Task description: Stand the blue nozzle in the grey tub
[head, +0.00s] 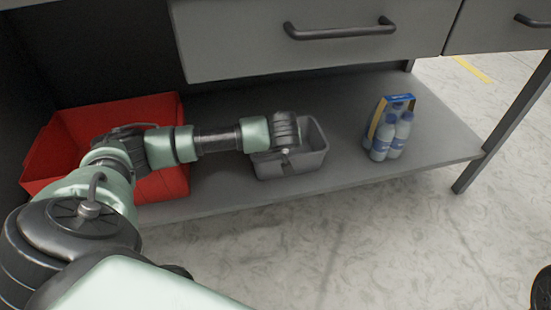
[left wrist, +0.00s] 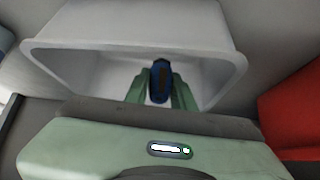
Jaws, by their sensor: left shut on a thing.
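The grey tub (head: 310,161) stands on the lower shelf, right of the red bin. In the left wrist view its rim and pale inside (left wrist: 110,66) fill the upper middle. My left gripper (left wrist: 160,88) is shut on the blue nozzle (left wrist: 160,72), a small dark blue piece held between the green fingers. The fingers and nozzle overlap the tub's opening in that view. In the head view my left wrist is above the tub and hides the nozzle. I cannot tell whether the nozzle touches the tub's floor. My right gripper is not in view.
A red bin (head: 60,153) stands at the left of the grey shelf (head: 360,170), partly behind my left arm. A pack of blue and white bottles (head: 390,135) stands on the right. A grey drawer (head: 320,50) overhangs the shelf. Bare shelf lies between tub and bottles.

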